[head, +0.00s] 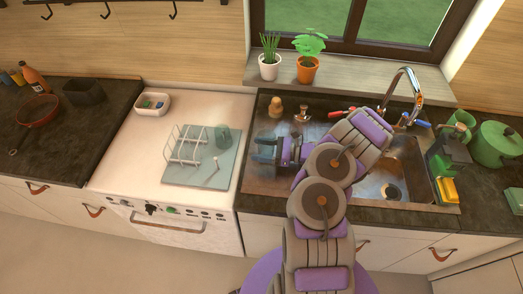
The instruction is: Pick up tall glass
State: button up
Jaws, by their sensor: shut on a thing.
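A see-through teal glass (222,136) is at the right part of the pale glass-like mat (207,178), left of my gripper. My gripper (256,150) points left over the left part of the sink unit, near the edge of the white worktop. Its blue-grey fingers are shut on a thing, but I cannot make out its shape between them. A clear gap shows between the fingertips and the teal glass. I cannot tell from this view which glass is the tall one.
A white dish rack (188,144) stands on the mat, and a white container (153,104) sits behind it. The tap (402,92), a green pot (496,143) and a red pan (38,110) are further off. Bare white worktop lies left of the mat.

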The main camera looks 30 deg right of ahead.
notch_tip(320, 180, up, 3)
jog(key=shift+f, duration=0.15)
jog(key=s+a+p, duration=0.1)
jog(key=s+a, duration=0.1)
jog(key=s, duration=0.2)
jog(key=s+a, duration=0.2)
jog(key=s, duration=0.2)
jog(key=s+a+r+p, duration=0.1)
jog(key=s+a, duration=0.1)
jog(key=s, duration=0.2)
jog(key=shift+s+a+p, duration=0.15)
jog(key=shift+s+p, duration=0.1)
jog(key=shift+p, duration=0.05)
jog(key=shift+s+a, duration=0.25)
jog(key=shift+s, duration=0.25)
jog(key=shift+s+a, duration=0.25)
jog(key=shift+s, duration=0.2)
